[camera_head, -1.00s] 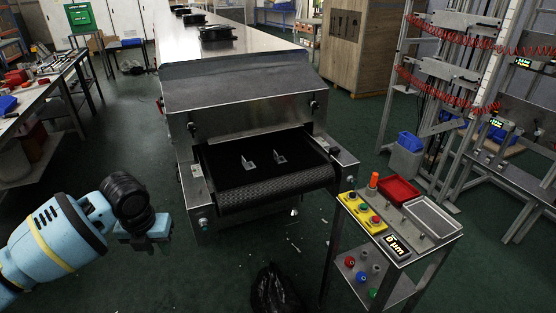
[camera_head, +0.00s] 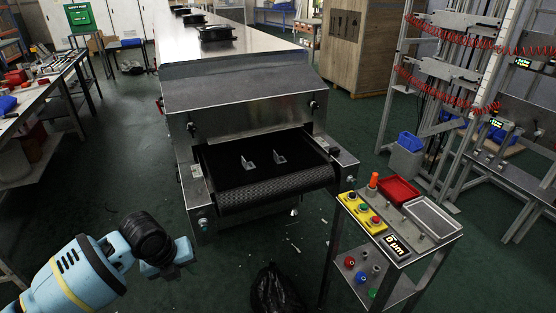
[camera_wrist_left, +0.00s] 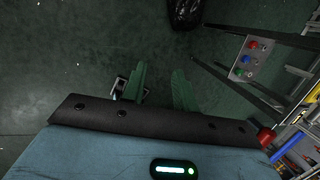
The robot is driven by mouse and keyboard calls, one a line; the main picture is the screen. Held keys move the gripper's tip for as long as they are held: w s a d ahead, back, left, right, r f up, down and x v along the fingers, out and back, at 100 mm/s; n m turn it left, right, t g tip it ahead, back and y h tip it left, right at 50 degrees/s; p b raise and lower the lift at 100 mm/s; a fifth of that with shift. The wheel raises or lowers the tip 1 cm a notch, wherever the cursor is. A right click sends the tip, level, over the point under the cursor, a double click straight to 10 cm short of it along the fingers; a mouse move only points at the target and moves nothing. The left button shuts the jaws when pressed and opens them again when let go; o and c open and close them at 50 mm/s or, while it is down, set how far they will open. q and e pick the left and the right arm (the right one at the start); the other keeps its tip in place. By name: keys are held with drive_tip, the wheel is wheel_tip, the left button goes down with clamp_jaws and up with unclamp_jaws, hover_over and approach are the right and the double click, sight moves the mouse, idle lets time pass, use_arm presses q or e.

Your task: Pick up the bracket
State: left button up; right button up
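Two small light metal brackets lie on the black conveyor belt (camera_head: 225,178) at the dryer's mouth, a left bracket (camera_head: 249,163) and a right bracket (camera_head: 280,157). They are apart from each other. My left gripper (camera_head: 170,268) is over the floor, in front and to the left of the belt, clear of both brackets. The left wrist view shows its two green fingers (camera_wrist_left: 158,88) spread apart with only floor between them. No bracket can be made out in the left wrist view. My right gripper is not in view.
The metal tunnel dryer (camera_head: 245,90) stands in the middle. A control stand (camera_head: 385,245) with buttons and a red tray (camera_head: 398,190) is at the right front. A black bag (camera_head: 272,290) lies on the floor between. A workbench (camera_head: 45,85) is at the left.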

use_arm(q)
drive_tip(key=s+d+f+n+t+h, duration=0.3)
drive_tip(key=s+d+f+n, duration=0.7)
drive_tip(key=s+f+n, duration=0.35)
drive_tip(key=s+a+f+n+t+y, duration=0.1)
drive_tip(key=s+a+n, duration=0.2)
drive_tip(key=s+n, duration=0.5)
drive_tip(key=s+a+f+n+t+y, duration=0.1)
drive_tip(key=s+a+n, duration=0.3)
drive_tip(key=s+n, duration=0.4)
drive_tip(key=shift+s+f+t+y, duration=0.3)
drive_tip(key=shift+s+f+t, duration=0.15)
drive_tip(key=shift+s, duration=0.4)
